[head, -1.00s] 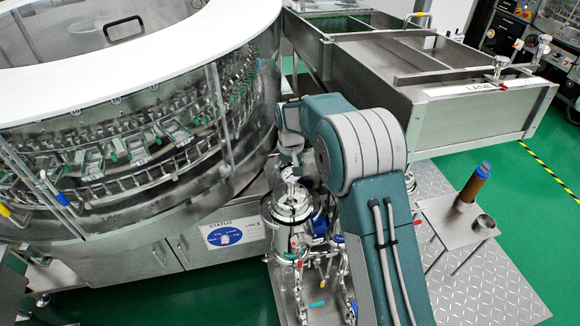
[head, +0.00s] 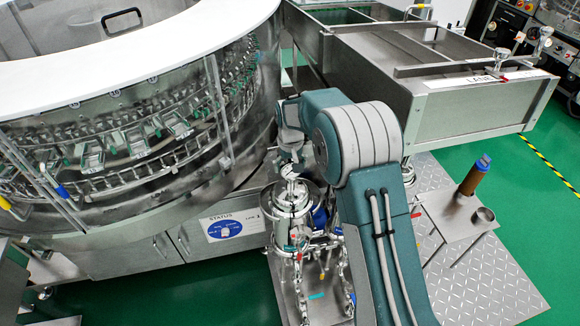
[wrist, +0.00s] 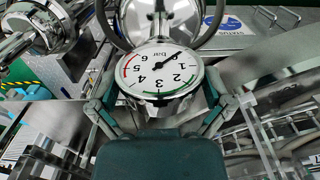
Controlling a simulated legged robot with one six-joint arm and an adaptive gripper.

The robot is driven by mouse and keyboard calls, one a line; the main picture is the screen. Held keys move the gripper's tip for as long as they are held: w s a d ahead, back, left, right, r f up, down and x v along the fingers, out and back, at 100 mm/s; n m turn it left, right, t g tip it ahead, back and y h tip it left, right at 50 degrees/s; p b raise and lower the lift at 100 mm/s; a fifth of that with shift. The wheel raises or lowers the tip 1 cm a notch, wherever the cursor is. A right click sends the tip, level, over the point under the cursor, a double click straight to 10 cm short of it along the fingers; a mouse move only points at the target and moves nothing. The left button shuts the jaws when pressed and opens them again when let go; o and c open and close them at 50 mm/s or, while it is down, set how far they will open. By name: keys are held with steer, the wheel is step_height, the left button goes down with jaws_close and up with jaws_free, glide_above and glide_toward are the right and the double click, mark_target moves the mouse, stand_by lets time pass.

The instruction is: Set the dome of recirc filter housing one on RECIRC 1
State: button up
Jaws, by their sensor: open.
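A steel filter housing (head: 292,212) stands below the end of my arm in the head view, beside the round washer. Its top is partly hidden by my wrist, so I cannot tell from there how its dome sits. A RECIRC 1 label is not readable.
The round washer (head: 130,235) with a STATUS plate (head: 232,225) stands left of the housing. A small side table (head: 440,215) at right holds a brown cylinder with a blue top (head: 470,182) and a steel cup (head: 484,216). A steel tank marked LANE (head: 470,110) stands behind.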

step_height(320, 180, up, 12)
steer(key=shift+w+f, duration=0.1)
steer(key=shift+f, duration=0.1)
steer(key=shift+r, duration=0.15)
stand_by(0.8)
